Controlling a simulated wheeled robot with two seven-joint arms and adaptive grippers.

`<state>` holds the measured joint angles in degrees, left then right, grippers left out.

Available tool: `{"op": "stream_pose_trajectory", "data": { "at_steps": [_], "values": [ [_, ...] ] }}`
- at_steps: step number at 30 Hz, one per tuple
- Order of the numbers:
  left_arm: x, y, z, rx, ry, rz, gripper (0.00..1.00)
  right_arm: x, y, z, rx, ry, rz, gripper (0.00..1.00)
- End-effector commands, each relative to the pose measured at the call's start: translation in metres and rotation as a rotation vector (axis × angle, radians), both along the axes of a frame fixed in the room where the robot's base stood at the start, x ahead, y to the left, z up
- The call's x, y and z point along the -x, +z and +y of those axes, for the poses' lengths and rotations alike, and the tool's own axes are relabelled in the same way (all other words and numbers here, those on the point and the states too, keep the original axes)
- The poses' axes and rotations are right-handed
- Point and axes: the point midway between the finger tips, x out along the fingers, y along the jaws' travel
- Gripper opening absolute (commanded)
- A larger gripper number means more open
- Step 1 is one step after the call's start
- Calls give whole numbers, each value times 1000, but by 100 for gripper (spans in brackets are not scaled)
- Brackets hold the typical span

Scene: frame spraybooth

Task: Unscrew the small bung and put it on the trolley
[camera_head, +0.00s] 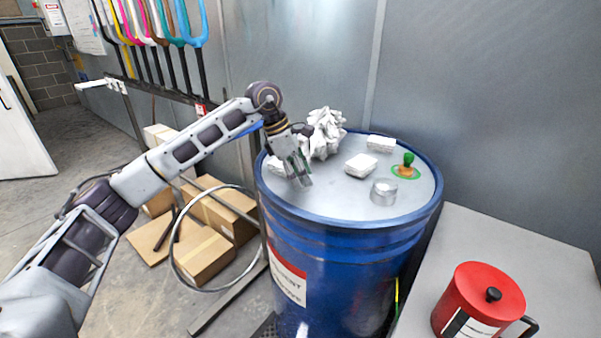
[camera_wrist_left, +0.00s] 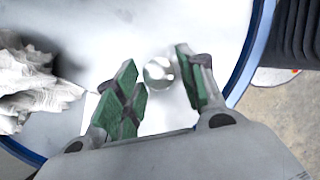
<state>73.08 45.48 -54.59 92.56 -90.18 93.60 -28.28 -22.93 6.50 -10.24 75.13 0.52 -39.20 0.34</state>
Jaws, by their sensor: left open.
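The blue drum (camera_head: 330,236) stands in the middle of the head view with a pale metal lid. My left gripper (camera_head: 303,181) is over the lid's left part, pointing down. The left wrist view shows its green-padded fingers (camera_wrist_left: 160,90) open. A small round silver piece (camera_wrist_left: 158,72), which looks like the small bung, lies in the gap between the fingertips. I cannot tell whether the fingers touch it. In the head view the gripper hides it. A larger silver cap (camera_head: 384,191) is on the lid's right part. My right gripper is not in view.
On the lid are a crumpled white rag (camera_head: 325,133), white blocks (camera_head: 361,165) and a green-knobbed piece (camera_head: 405,167). A grey flat top (camera_head: 484,240), perhaps the trolley, is at right with a red can (camera_head: 478,302); its back is clear. Boxes (camera_head: 205,257) and a hoop (camera_head: 177,270) are left.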

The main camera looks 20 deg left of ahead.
Motion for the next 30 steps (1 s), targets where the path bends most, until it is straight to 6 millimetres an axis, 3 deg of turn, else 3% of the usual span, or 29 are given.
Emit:
{"op": "stream_pose_trajectory", "data": {
  "at_steps": [15,26,30],
  "values": [
    [-2,1,0,-1,-259,2,40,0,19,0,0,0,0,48],
    [-2,0,1,0,-294,0,40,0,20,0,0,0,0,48],
    [-2,0,1,0,-293,1,22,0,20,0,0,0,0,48]
  ]
}}
